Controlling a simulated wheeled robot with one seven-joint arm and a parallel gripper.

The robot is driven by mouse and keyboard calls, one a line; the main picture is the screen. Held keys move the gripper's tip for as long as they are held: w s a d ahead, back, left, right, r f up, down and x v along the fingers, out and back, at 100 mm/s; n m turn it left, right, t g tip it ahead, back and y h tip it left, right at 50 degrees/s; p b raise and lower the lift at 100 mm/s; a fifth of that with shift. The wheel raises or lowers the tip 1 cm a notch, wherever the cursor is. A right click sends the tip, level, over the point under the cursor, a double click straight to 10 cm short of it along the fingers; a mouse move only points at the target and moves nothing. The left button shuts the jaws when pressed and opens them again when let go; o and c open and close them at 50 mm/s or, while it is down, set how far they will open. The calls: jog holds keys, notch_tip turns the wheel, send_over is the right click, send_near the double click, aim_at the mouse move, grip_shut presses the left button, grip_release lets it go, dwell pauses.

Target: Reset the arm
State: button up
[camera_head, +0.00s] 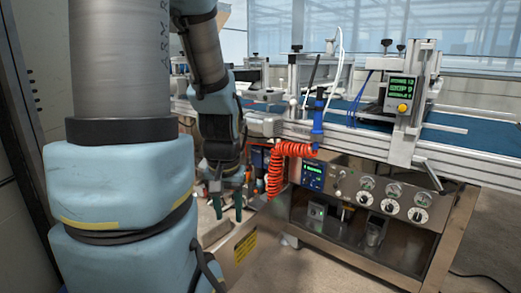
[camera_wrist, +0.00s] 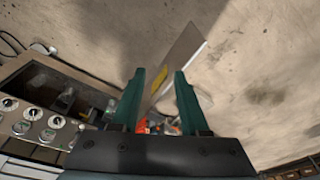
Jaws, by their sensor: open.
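My gripper (camera_head: 228,206) hangs at the end of my arm in the head view, fingers pointing down, left of the seeder's control panel. In the wrist view my gripper (camera_wrist: 158,98) shows two green fingers spread apart with nothing between them. The tray seeder (camera_head: 375,215) stands to the right, with a steel panel of knobs and gauges and a blue conveyor belt on top. Its panel also shows in the wrist view (camera_wrist: 40,115) at the left. My arm hides part of the area behind it.
A coiled orange air hose (camera_head: 277,170) hangs close to the right of my gripper. A metal plate with a yellow label (camera_head: 245,246) stands below it and shows beyond the fingers in the wrist view (camera_wrist: 178,62). Bare concrete floor lies at the right of the wrist view.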

notch_tip(320, 180, up, 21)
jog(key=s+p, duration=0.1)
jog(key=p, duration=2)
jog(key=shift+s+d, duration=0.3)
jog(key=shift+d, duration=0.05)
jog(key=shift+d, duration=0.15)
